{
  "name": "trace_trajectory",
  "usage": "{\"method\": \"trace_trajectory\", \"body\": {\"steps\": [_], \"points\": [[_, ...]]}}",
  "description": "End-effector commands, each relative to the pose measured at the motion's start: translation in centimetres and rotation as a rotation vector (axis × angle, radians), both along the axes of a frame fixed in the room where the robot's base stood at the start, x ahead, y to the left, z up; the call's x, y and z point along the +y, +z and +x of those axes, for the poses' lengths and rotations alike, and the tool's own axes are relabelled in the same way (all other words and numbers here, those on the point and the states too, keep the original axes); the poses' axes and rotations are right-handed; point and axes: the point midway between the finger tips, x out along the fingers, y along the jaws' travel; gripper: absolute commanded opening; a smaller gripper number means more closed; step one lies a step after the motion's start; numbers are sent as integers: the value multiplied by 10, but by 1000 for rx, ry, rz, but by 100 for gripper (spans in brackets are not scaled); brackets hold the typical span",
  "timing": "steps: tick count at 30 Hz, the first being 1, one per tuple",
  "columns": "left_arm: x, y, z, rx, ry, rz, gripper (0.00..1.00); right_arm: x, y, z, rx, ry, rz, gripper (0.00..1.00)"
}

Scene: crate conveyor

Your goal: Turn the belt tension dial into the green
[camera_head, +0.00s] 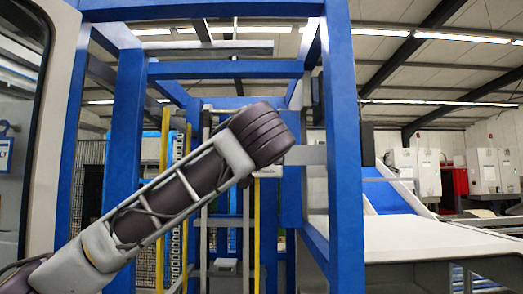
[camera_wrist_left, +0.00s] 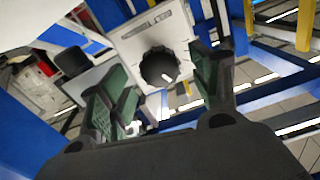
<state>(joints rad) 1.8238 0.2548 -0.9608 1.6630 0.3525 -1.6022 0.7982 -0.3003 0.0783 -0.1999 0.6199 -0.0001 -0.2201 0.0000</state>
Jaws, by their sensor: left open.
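In the left wrist view a round black dial (camera_wrist_left: 160,68) with a short white pointer mark sits on a pale panel (camera_wrist_left: 128,44). The pointer points toward the lower right of that picture. A scale with a green zone is not readable there. My left gripper (camera_wrist_left: 162,76) is open, with its green-padded fingers on either side of the dial in the picture. I see no finger touching the dial; the gap in depth is unclear. In the head view my left arm reaches to the middle, and its gripper and the dial are hidden. My right gripper is in neither view.
In the head view a blue frame (camera_head: 343,150) of posts and beams surrounds the area my left arm reaches into. A pale flat surface (camera_head: 430,240) lies at the right, with a blue sloping belt (camera_head: 388,193) behind it. Yellow posts (camera_head: 256,235) stand beyond my arm.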

Motion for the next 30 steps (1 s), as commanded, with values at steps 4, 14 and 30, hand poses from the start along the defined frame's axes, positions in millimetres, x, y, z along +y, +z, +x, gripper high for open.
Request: {"method": "trace_trajectory", "body": {"steps": [4, 14, 30], "points": [[0, 2, 18, 2, 1, 1, 63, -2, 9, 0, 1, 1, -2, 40], [0, 1, 45, 0, -1, 1, 63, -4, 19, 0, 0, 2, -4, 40], [0, 0, 50, 0, -1, 0, 51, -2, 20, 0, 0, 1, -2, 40]]}}
